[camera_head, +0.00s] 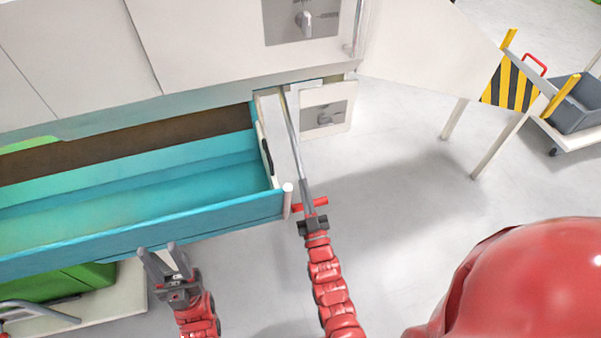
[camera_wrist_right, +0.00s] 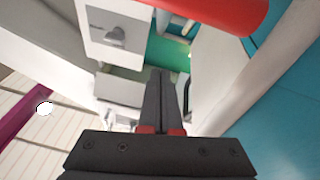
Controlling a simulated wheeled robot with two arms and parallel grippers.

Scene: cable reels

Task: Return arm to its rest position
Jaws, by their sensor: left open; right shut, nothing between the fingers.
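My left gripper (camera_head: 164,254) is open and empty in the head view, at the lower left, in front of the blue drawer's front edge. My right arm reaches up from the bottom middle. My right gripper (camera_head: 306,190) is just right of the drawer's end, and its fingertips are hard to make out there. In the right wrist view the right gripper (camera_wrist_right: 160,76) shows as two dark fingers pressed together with nothing between them. I cannot tell whether it touches anything.
A long blue drawer (camera_head: 140,233) stands pulled out of the white cabinet (camera_head: 210,40). A green box (camera_head: 75,283) is below it. A trolley with a grey bin (camera_head: 578,112) and a striped yellow-black panel (camera_head: 510,88) stand at the upper right.

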